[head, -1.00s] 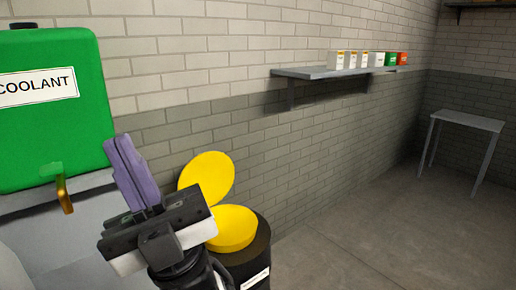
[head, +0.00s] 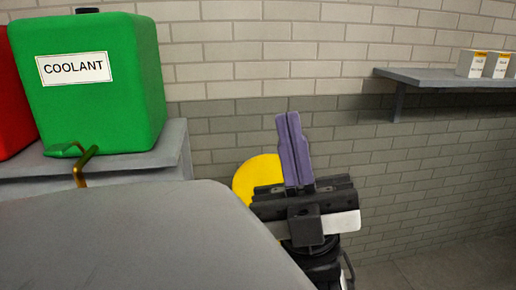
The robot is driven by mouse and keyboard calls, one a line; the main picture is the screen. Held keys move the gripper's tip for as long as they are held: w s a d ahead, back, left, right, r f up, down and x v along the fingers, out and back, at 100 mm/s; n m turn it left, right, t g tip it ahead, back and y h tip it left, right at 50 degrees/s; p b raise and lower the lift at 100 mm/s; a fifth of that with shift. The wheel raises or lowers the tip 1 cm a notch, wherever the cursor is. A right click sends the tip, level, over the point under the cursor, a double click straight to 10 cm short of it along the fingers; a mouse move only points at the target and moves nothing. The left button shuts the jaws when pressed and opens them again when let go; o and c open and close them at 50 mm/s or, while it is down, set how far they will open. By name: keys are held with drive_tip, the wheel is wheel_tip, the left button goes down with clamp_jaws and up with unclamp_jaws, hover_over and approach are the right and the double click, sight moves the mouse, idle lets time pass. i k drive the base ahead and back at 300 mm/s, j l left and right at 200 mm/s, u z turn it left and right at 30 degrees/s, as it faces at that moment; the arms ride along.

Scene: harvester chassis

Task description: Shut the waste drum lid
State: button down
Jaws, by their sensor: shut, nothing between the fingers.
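The yellow lid (head: 257,177) of the waste drum shows in the head view as a raised disc in front of the brick wall, partly behind my gripper. It stands tilted up, so it looks open. The drum's body is hidden behind my gripper and the grey surface. My gripper (head: 288,115) is in front of the lid and to its right, with its purple fingers pointing up and pressed together, empty. I cannot tell whether it touches the lid.
A large grey surface (head: 130,235) fills the lower left foreground. A green coolant tank (head: 95,110) with a brass tap (head: 85,165) stands on a grey bench at left, beside a red tank (head: 12,105). A wall shelf (head: 440,78) with small boxes is at right.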

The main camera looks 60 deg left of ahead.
sight(263, 170)
drive_tip(key=i+j+u, duration=0.1)
drive_tip(key=u, duration=0.3)
drive_tip(key=i+u, duration=0.25)
drive_tip(key=u, duration=0.15)
drive_tip(key=i+u, duration=0.2)
drive_tip(key=u, duration=0.15)
drive_tip(key=i+u, duration=0.55)
drive_tip(key=k+j, duration=0.05)
drive_tip(key=k, duration=0.05)
